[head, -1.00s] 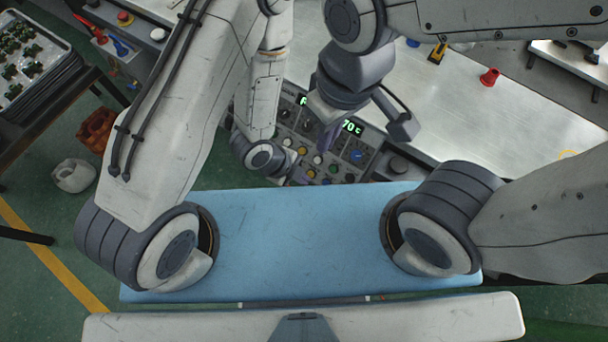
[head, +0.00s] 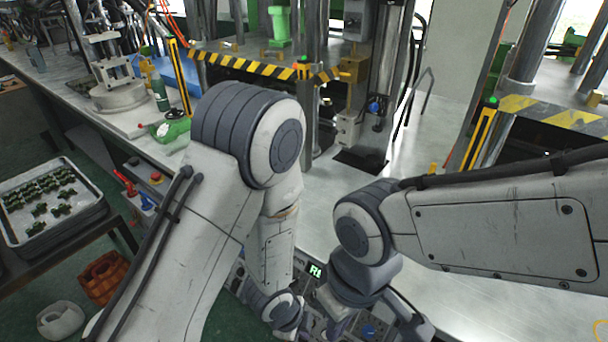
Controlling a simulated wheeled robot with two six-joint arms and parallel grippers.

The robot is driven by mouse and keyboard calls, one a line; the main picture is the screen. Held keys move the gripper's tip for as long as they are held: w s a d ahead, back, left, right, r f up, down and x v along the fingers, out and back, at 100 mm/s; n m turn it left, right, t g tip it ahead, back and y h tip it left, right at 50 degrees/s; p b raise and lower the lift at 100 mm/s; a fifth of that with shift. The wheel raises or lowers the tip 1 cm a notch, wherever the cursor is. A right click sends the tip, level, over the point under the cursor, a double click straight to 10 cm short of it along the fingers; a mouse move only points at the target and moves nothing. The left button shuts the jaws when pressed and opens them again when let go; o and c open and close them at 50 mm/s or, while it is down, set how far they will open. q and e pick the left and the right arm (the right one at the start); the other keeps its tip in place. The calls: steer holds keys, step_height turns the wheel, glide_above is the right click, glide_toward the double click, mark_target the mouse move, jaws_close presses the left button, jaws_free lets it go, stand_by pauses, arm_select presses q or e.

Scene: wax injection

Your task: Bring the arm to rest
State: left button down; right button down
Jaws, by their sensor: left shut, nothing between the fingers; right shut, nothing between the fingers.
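In the head view my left arm comes down from the left, and its wrist and gripper (head: 290,326) are low in the middle, over the control panel (head: 314,296). The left fingers are mostly hidden by the wrist. My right arm reaches in from the right and bends down. Its gripper (head: 338,326) points down over the same panel, shut and empty, close to the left wrist with a small gap. The panel's green display shows partly between the two arms. Nothing hangs from either gripper.
A metal worktable (head: 480,312) lies under the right arm. Presses with yellow-black striped edges (head: 240,64) stand behind. At left are a tray of green parts (head: 70,230), an orange crate (head: 104,278) and a white jug (head: 62,320).

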arm_select(q)
step_height(320, 180, up, 14)
steer(key=a+n+y, duration=0.2)
steer(key=n, duration=0.6)
steer(key=s+a+r+n+g, duration=0.1)
steer(key=s+a+r+n, duration=0.1)
steer(key=s+r+n, duration=0.4)
steer(key=s+r, duration=0.3)
steer(key=shift+a+r+g, duration=0.2)
steer(key=shift+a+g, duration=0.1)
steer(key=shift+a, duration=0.1)
